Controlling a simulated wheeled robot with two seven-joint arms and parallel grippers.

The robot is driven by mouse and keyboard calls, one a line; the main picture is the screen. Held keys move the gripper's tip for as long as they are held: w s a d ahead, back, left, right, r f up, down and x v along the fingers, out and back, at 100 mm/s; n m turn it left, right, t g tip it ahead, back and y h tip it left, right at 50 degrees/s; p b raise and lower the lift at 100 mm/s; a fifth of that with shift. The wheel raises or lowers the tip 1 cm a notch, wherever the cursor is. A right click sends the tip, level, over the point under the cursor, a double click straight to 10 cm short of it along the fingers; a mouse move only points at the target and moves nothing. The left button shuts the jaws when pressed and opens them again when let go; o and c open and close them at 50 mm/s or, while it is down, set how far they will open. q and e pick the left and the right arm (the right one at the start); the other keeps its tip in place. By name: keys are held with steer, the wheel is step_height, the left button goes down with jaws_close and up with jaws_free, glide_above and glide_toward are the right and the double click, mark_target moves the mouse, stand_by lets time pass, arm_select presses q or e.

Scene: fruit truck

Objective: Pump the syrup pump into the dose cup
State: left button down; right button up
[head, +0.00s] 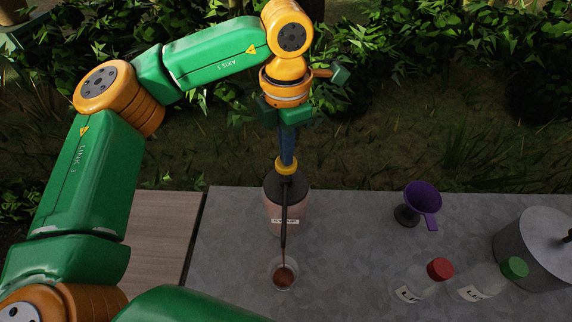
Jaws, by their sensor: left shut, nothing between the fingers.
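The syrup bottle (283,213) stands on the grey counter, with a pale label, a dark collar and a yellow pump head (286,166). A long dark spout runs from the pump head toward the front. The dose cup (284,273) stands under the spout end and has brown syrup in it; a thin brown line shows between the spout and the cup. My left gripper (287,158) points down from above, shut and empty, its fingertips at the top of the pump head. Whether they touch it is hard to tell. My right gripper is not in view.
A purple funnel (423,199) on a dark stand is at the right. Two clear bottles, one with a red cap (440,269) and one with a green cap (514,268), stand near a grey lidded pot (540,248). The counter (345,230) between is clear.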

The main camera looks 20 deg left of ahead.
arm_select(q)
steer(key=shift+f+b, duration=0.9)
steer(key=shift+f, duration=0.2)
step_height(320, 180, up, 4)
steer(key=p, duration=0.3)
steer(key=shift+r, duration=0.1)
stand_by(0.6)
